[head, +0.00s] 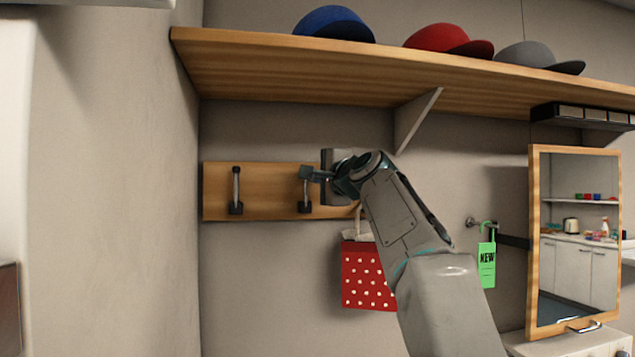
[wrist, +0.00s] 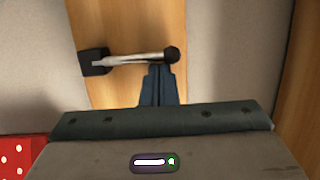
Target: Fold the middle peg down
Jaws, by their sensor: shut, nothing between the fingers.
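The middle peg (head: 304,194) stands upright from its dark base on a wooden board (head: 268,186) on the wall. In the wrist view the peg (wrist: 135,58) is a metal rod with a black base at left and a black ball tip (wrist: 172,54) at right. My gripper (head: 308,173) is shut and empty at the upper end of the peg. In the wrist view its fingertips (wrist: 160,69) are right by the rod, just short of the ball; I cannot tell if they touch. The left peg (head: 236,190) is upright. My arm hides the board's right part.
A red dotted bag (head: 366,275) hangs below the board, beside my arm. A shelf (head: 300,75) with several caps runs above. A mirror (head: 580,240) and a green tag (head: 487,264) are at right. The wall left of the board is bare.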

